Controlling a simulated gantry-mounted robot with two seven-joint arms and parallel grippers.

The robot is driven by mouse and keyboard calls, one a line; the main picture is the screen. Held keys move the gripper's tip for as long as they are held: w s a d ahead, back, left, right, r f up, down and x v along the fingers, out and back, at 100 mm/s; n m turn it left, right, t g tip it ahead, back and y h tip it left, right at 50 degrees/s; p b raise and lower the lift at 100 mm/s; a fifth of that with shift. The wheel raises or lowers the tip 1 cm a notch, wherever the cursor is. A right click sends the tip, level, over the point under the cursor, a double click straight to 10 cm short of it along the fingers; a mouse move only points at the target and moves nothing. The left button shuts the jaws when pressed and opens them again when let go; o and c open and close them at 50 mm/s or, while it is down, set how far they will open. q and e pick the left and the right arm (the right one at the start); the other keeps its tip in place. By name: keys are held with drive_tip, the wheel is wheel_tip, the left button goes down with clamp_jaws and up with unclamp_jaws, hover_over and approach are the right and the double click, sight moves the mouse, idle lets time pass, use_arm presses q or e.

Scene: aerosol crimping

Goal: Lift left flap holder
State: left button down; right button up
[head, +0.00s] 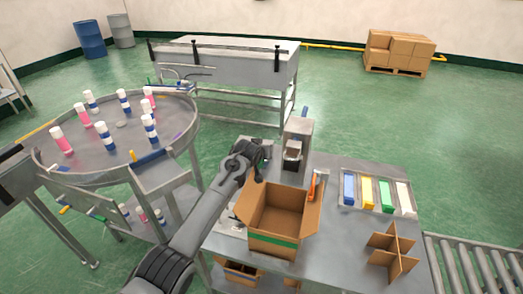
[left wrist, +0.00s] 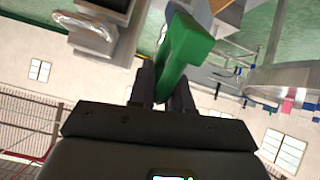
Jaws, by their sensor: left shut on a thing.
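My left gripper (head: 256,162) is above the table, just behind the left rear corner of the open cardboard box (head: 262,243). In the left wrist view the left gripper (left wrist: 162,90) is shut on a green block-like piece (left wrist: 185,52), which looks like the left flap holder. It sticks out beyond the fingers, clear of any surface I can make out. In the head view the gripper mostly hides it. An orange holder (head: 313,184) sits at the box's right flap (head: 311,206). The left flap (head: 247,200) stands out with no holder visible on it. My right gripper is out of view.
A grey machine (head: 298,140) stands behind the box. Blue, yellow, green and white items lie in a tray (head: 404,200) at right, with a cardboard divider (head: 391,250) in front. A round table (head: 112,165) with several cans is at left. A roller conveyor (head: 480,265) adjoins the right.

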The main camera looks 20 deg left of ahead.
use_arm(q)
drive_tip(key=shift+d, duration=0.2)
drive_tip(key=c, duration=1.1)
unclamp_jaws()
drive_tip(key=shift+c, duration=0.2)
drive_tip(key=shift+a, duration=0.1)
drive_tip(key=shift+s+r, duration=0.1)
drive_tip(key=p+v, duration=0.1)
drive_tip(key=v, duration=0.9)
drive_tip(key=shift+s+r, duration=0.15)
drive_tip(key=shift+r, duration=0.05)
